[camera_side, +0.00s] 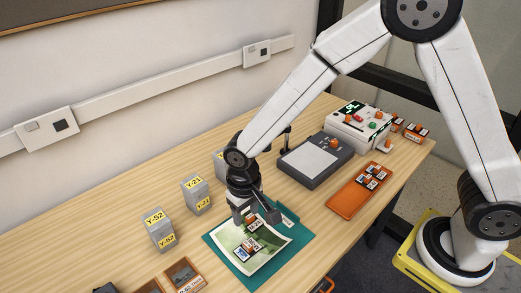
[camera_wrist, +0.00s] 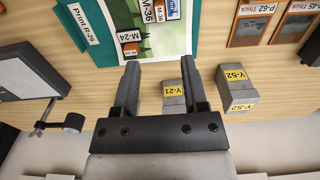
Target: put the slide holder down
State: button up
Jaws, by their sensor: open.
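Several small labelled slide holders lie on a green landscape print on a teal folder (camera_side: 293,236). One marked M-24 (camera_wrist: 129,39) lies just beyond my left fingertip in the wrist view. One marked M-36 (camera_wrist: 154,10) and a blue-labelled one (camera_wrist: 173,8) lie further off at the top edge. In the side view, holders show (camera_side: 252,246) in front of my fingers. My gripper (camera_side: 256,215) is open, low over the print; in the wrist view (camera_wrist: 160,63) no object shows between its fingers. I cannot tell which holder the task means.
Grey weights marked Y-52 (camera_side: 159,231) and Y-21 (camera_side: 195,194) stand left of the folder. A dark flat device (camera_side: 302,172), a white instrument (camera_side: 360,120) and an orange tray (camera_side: 346,205) with slides stand right. Wooden boxes (camera_side: 184,275) sit near the front edge.

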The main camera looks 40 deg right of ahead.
jog(key=s+d+r+t, duration=0.1)
jog(key=s+d+r, duration=0.2)
jog(key=d, duration=0.6)
jog(key=s+d+r+t, duration=0.1)
jog(key=s+d+r, duration=0.2)
jog(key=d, duration=0.6)
jog(key=s, duration=0.2)
jog(key=shift+s+r+t, duration=0.3)
jog(key=shift+r, duration=0.05)
jog(key=shift+o, duration=0.5)
jog(key=shift+w+d, duration=0.1)
